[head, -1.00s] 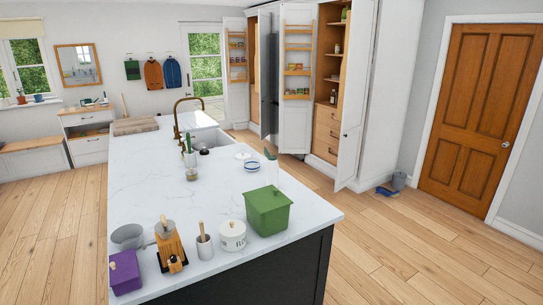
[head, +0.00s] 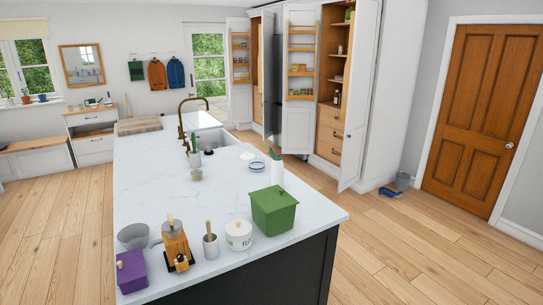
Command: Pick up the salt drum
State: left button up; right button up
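I cannot pick out the salt drum for certain. Several small jars and packets stand in the wooden door rack (head: 302,72) on the open white cupboard door, too small to identify. A second door rack (head: 240,62) further left also holds small items. The open cupboard (head: 333,75) beside the nearer rack has shelves with a dark bottle and other small things, above wooden drawers. Neither of my grippers is in view.
The white-topped island (head: 160,195) fills the middle. On its near end stand a green box (head: 274,211), a white lidded pot (head: 238,235), a wooden grinder (head: 175,242) and a purple box (head: 131,271).

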aim_at(277, 165)
jog(key=i+l+z, duration=0.35)
jog(key=i+l, duration=0.3)
jog(key=l, duration=0.15)
jog(key=i+l+u, duration=0.2)
jog(key=i+u, duration=0.2)
jog(key=i+l+u, duration=0.5)
jog(key=i+u, duration=0.2)
jog(key=i+l+u, duration=0.25)
jog(key=i, duration=0.15)
